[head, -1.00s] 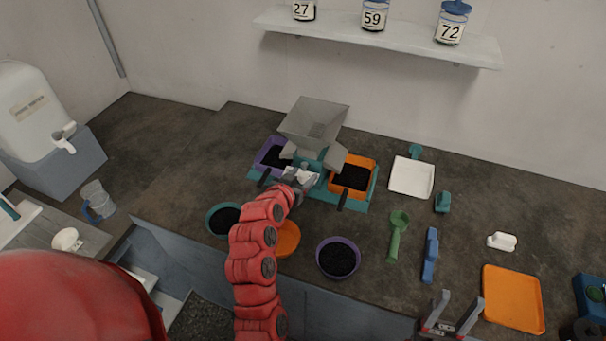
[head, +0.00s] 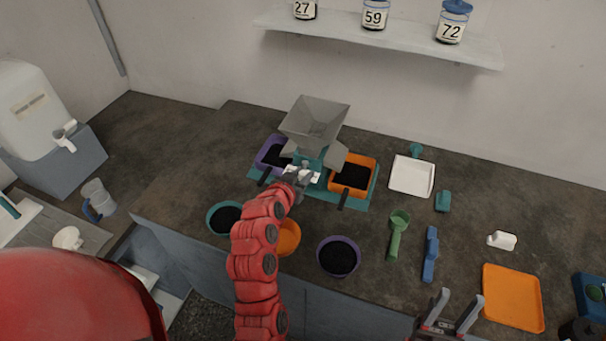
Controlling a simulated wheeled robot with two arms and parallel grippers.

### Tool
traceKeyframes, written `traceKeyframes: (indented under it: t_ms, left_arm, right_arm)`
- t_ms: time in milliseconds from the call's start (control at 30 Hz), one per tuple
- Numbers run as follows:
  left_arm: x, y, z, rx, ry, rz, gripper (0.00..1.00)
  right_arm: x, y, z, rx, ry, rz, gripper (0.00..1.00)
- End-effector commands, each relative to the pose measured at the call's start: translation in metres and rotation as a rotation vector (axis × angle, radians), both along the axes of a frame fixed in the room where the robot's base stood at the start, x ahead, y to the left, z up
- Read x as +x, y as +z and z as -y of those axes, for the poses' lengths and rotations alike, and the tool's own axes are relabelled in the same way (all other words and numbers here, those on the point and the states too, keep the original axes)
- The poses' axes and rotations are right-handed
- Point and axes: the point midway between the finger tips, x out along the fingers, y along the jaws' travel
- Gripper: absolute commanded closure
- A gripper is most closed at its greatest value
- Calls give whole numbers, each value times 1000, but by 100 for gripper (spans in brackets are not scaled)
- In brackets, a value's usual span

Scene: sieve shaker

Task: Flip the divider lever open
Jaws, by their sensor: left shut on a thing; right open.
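The divider has a grey hopper (head: 316,122) on a teal stand, with a purple pan (head: 268,160) of dark grains on its left and an orange pan (head: 352,175) of dark grains on its right. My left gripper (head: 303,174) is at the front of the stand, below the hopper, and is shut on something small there. That is likely the divider lever, but the fingers hide it. My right gripper (head: 447,312) is open and empty at the bottom of the view, over the counter's front edge.
In front stand a teal bowl (head: 224,217), an orange bowl (head: 288,238) partly behind my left arm, and a purple bowl (head: 338,257). To the right lie a white tray (head: 411,177), a green scoop (head: 397,234), a blue tool (head: 430,254) and an orange tray (head: 512,297).

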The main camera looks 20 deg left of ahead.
Motion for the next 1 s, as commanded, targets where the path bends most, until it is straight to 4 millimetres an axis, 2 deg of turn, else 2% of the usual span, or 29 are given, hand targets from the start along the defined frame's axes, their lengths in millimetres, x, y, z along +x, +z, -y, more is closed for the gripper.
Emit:
traceKeyframes:
  t_ms: [333,700,733,900,1000]
  left_arm:
    - [2,3,12,-7,119,-5,100]
    - [4,1,12,-7,149,2,100]
    - [4,1,12,-7,149,2,68]
    - [3,1,11,-5,150,3,41]
    - [3,1,10,-4,151,2,41]
  right_arm:
    - [0,23,0,0,0,0,50]
    - [0,23,0,0,0,0,50]
    - [0,23,0,0,0,0,50]
    - [0,23,0,0,0,0,50]
    - [0,23,0,0,0,0,50]
